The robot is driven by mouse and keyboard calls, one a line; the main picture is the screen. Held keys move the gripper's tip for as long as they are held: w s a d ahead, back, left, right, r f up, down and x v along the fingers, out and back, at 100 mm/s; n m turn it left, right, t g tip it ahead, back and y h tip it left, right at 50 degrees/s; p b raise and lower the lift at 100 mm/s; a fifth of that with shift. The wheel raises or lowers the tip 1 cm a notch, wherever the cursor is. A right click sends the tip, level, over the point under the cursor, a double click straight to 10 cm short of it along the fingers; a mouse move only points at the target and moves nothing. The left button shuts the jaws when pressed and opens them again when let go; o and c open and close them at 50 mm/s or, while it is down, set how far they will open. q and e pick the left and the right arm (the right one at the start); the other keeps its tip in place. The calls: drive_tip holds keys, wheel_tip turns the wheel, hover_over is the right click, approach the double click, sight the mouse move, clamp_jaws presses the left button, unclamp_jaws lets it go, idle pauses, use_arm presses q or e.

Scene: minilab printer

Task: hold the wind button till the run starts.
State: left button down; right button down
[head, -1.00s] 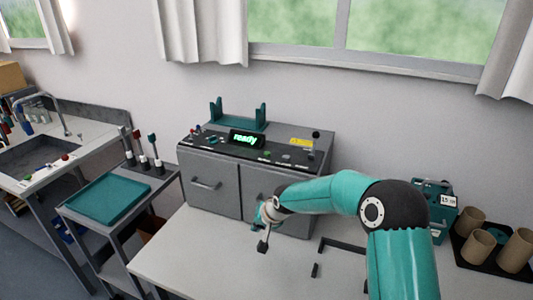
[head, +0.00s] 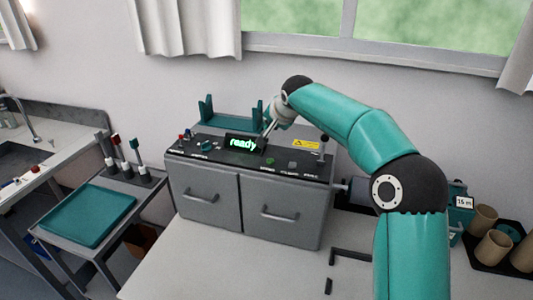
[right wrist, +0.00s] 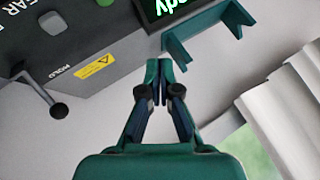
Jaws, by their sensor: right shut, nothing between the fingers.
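The grey machine (head: 255,200) has a dark sloped panel with a green-lit display (head: 242,143) reading "ready". A green button (head: 268,161) and a grey button (head: 292,163) sit right of the display; their labels are too small to read, so I cannot tell which is the wind button. The right wrist view also shows the green button (right wrist: 19,66) and the grey button (right wrist: 53,22), with part of a label ending "EAR". My right gripper (head: 268,128) is shut and empty, near the display and apart from both buttons; its tips (right wrist: 158,68) are close together. My left gripper is not in view.
A lever with a black knob (head: 324,139) stands at the panel's right end, beside a yellow warning label (head: 306,145). A teal cradle (head: 232,115) is on top at the back. A teal tray (head: 90,215) lies on a cart at left. Brown rolls (head: 494,247) stand at right.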

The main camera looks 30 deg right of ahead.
drive_tip(key=shift+d, duration=0.15)
drive_tip(key=b, duration=0.5)
hover_over(272, 161)
wheel_tip(272, 161, down, 7)
drive_tip(key=shift+w+f, duration=0.1)
drive_tip(key=shift+f, duration=0.1)
drive_tip(key=shift+f+b, duration=0.65)
idle(0.8)
drive_tip(key=shift+f+b, duration=0.35)
drive_tip(key=shift+b, duration=0.1)
